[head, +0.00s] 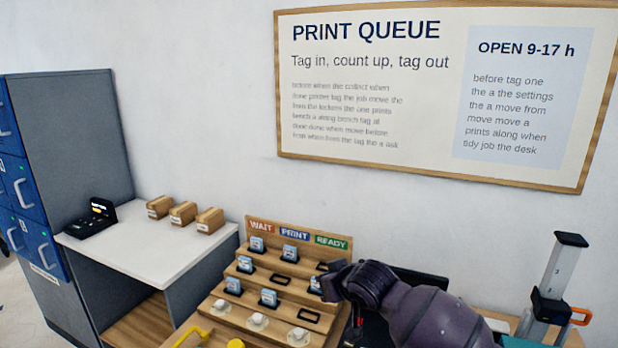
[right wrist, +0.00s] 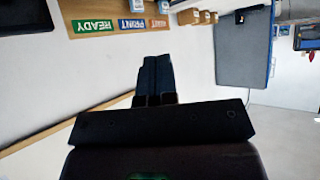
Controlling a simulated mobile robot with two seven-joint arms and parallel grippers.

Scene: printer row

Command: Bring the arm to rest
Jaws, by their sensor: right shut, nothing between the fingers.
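My right arm comes in from the lower right in the head view. Its dark gripper (head: 328,284) is in front of the right side of the stepped wooden rack (head: 222,308). In the right wrist view the two fingers of my right gripper (right wrist: 153,62) are closed against each other with nothing between them. The rack has WAIT, PRINT and READY labels and holds several blue-and-white tags (head: 268,298) in dark slots. My gripper hides part of the READY column. I cannot tell whether it touches the rack. My left gripper is in neither view.
A white-topped bench (head: 150,240) carries a black device (head: 90,222) and three small wooden blocks (head: 183,214). Blue lockers (head: 22,190) stand at far left. A tall dark-and-orange device (head: 553,290) is at right. A framed sign (head: 440,85) hangs on the wall.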

